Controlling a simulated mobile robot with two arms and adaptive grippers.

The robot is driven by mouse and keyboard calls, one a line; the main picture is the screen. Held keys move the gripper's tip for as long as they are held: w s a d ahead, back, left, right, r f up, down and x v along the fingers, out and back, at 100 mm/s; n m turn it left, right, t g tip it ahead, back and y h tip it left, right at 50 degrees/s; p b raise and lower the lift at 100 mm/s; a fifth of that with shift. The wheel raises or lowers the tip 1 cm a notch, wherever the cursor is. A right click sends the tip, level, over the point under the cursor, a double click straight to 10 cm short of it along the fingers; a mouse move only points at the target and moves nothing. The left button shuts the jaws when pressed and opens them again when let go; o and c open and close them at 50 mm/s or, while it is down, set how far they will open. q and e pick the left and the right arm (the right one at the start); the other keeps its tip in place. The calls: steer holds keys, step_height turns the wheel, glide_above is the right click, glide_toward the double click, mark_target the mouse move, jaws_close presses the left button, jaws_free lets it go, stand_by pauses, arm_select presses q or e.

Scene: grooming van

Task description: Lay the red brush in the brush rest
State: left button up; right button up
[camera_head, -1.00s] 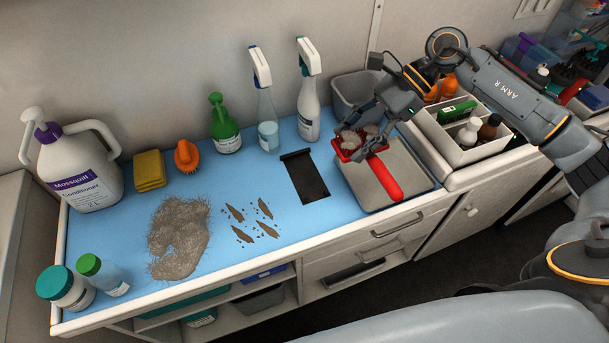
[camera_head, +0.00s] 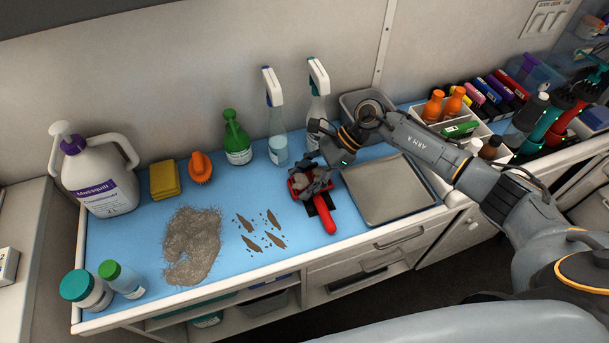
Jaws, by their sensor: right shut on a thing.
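The red brush (camera_head: 323,216) has a red head with grey hair on it and a red handle pointing toward the counter's front edge. My right gripper (camera_head: 314,180) is shut on the brush at its head, and its fingers partly cover the head. The brush is over the black brush rest (camera_head: 331,201), a flat dark piece on the blue mat that is mostly hidden by the brush and gripper. I cannot tell whether the brush touches the rest. My left gripper is not in view.
An empty metal tray (camera_head: 388,192) is just right of the rest. Two spray bottles (camera_head: 277,137) and a grey bin (camera_head: 366,107) stand behind. A grey hair pile (camera_head: 192,245) and brown debris (camera_head: 262,231) lie to the left on the blue mat (camera_head: 128,232).

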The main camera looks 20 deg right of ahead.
steer(key=shift+f, duration=0.2)
steer(key=o, duration=0.9)
steer(key=shift+r, duration=0.15)
steer(key=shift+d+r, duration=0.1)
steer(key=shift+d, duration=0.05)
steer(key=b+v, duration=0.2)
steer(key=v, duration=0.9)
steer(key=shift+d+r+b, duration=0.2)
steer(key=shift+r+b, duration=0.1)
steer(key=shift+b, duration=0.05)
